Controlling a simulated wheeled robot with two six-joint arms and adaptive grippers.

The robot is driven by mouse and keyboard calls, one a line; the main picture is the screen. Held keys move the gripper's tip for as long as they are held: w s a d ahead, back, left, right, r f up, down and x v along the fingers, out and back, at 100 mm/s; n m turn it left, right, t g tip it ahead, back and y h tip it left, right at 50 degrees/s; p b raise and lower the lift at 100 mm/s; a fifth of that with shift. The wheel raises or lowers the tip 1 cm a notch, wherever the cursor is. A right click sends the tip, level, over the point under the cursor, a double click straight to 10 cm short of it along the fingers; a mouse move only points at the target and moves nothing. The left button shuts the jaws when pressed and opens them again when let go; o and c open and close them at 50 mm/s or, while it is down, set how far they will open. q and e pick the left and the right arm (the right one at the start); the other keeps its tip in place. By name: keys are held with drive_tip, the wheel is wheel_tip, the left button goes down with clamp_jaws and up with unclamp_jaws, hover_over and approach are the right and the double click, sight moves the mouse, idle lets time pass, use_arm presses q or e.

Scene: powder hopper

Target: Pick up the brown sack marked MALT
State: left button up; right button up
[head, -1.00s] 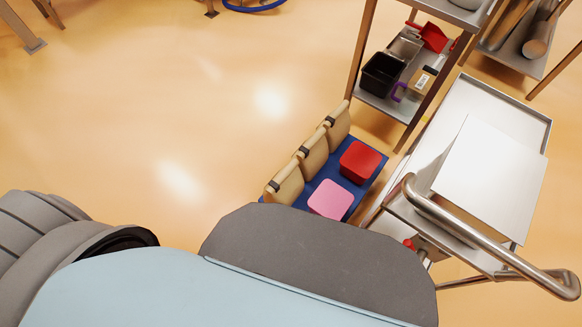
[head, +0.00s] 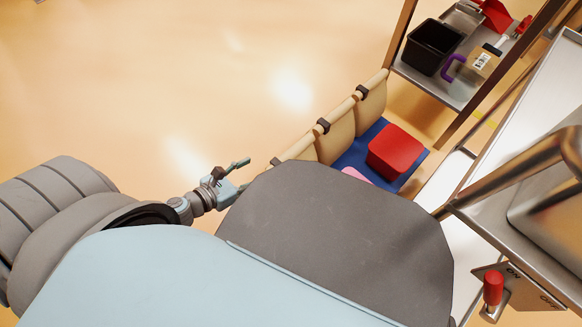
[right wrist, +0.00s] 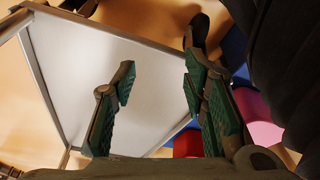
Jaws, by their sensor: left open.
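Tan-brown sacks stand in a row on a blue pallet (head: 411,172), their rolled tops held by dark clips. The far sack (head: 371,100) and middle sack (head: 338,136) show best; the near sack (head: 298,152) is mostly hidden by my body. No MALT marking is readable on any of them. My left gripper (head: 233,171) is open and empty, left of the near sack and apart from it. My right gripper (right wrist: 160,82) shows only in the right wrist view, its green-padded fingers apart with nothing between them.
A red container (head: 396,150) and a partly hidden pink one (head: 357,174) sit on the pallet beside the sacks. A shelf with a black bin (head: 433,47) stands behind. A metal cart and a red-handled switch (head: 493,287) are at right. The floor at left is clear.

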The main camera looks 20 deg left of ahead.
use_arm(q)
approach(289, 153)
drive_tip(key=x, duration=0.3)
drive_tip(key=shift+w+a+f, duration=0.1)
drive_tip(key=shift+w+a, duration=0.1)
drive_tip(key=shift+a, duration=0.1)
drive_tip(key=x, duration=0.2)
drive_tip(key=b+x, duration=0.1)
drive_tip(key=x, duration=0.1)
drive_tip(key=b+x, duration=0.1)
drive_tip(key=x, duration=0.1)
drive_tip(key=shift+s+d+f, duration=0.15)
drive_tip(key=shift+d, duration=0.2)
drive_tip(key=shift+c, duration=0.2)
use_arm(e)
wheel_tip(289, 153, up, 6)
drive_tip(key=shift+s+a+r, duration=0.2)
drive_tip(key=shift+s+a, duration=0.1)
use_arm(q)
clamp_jaws()
drive_tip(key=shift+w, duration=0.25)
